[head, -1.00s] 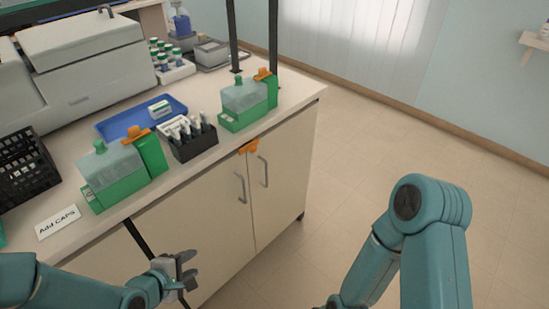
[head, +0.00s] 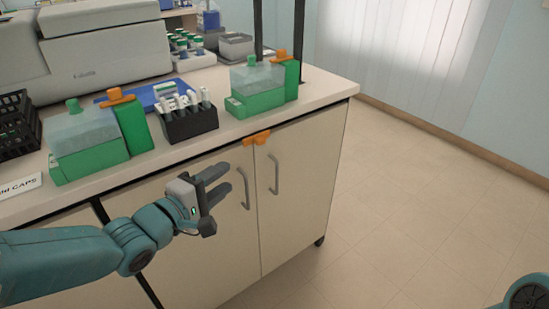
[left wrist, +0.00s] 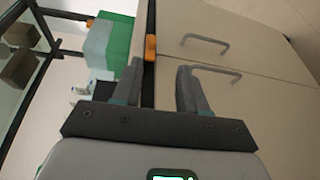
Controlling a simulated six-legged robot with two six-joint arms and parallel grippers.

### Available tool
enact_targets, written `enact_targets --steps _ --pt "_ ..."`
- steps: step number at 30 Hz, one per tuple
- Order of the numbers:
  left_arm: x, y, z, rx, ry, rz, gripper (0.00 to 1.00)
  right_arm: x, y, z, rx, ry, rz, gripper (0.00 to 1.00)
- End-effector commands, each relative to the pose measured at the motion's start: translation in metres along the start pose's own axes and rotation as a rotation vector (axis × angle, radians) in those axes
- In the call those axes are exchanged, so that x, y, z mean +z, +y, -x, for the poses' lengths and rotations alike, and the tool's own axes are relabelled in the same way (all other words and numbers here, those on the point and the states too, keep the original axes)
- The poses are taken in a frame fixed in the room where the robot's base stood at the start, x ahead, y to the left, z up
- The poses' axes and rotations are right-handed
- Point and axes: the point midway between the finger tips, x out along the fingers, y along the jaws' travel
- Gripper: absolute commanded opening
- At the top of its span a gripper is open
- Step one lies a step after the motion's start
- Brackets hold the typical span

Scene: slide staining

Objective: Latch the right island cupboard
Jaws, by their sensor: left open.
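The right island cupboard has two beige doors (head: 215,220) (head: 300,180) that look shut, each with a grey bar handle (head: 245,188) (head: 274,174). An orange latch (head: 257,138) sits at the top of the seam between them, under the countertop edge. I cannot tell whether it is engaged. My left gripper (head: 227,178) is open and empty in front of the left door, left of and below the latch. In the left wrist view the latch (left wrist: 150,47) shows beyond the open fingertips (left wrist: 159,68), apart from them. My right gripper is out of view.
The countertop (head: 330,90) above holds green staining boxes with orange clips (head: 260,100) (head: 90,150), a black rack (head: 190,122) and a blue tray (head: 140,92). Floor (head: 420,190) to the right of the cupboard is clear.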

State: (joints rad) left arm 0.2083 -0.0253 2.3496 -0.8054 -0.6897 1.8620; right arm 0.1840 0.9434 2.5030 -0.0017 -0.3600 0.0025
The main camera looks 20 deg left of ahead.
Motion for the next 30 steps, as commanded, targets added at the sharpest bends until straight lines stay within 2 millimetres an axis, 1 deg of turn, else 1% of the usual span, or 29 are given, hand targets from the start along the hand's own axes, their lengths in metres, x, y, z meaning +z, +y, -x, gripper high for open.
enact_targets --steps 1,6,10,14,17,20,30 --pt "-0.005 -0.007 0.005 0.026 0.014 -0.015 0.43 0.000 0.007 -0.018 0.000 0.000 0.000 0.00" --pt "-0.014 -0.003 0.021 0.084 0.048 -0.048 0.43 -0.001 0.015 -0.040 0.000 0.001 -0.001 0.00" --pt "-0.018 -0.004 0.028 0.104 0.062 -0.059 0.43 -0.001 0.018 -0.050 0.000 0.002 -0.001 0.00" --pt "-0.019 -0.007 0.026 0.105 0.064 -0.059 0.43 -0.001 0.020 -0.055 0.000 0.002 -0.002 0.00" --pt "-0.019 -0.006 0.014 0.104 0.062 -0.058 0.43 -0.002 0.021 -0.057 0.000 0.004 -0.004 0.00" --pt "-0.019 -0.005 -0.006 0.104 0.059 -0.058 0.43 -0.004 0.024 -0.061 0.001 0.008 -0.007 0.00" --pt "-0.021 0.003 -0.091 0.103 0.057 -0.058 0.43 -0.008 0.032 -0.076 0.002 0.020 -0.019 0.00"
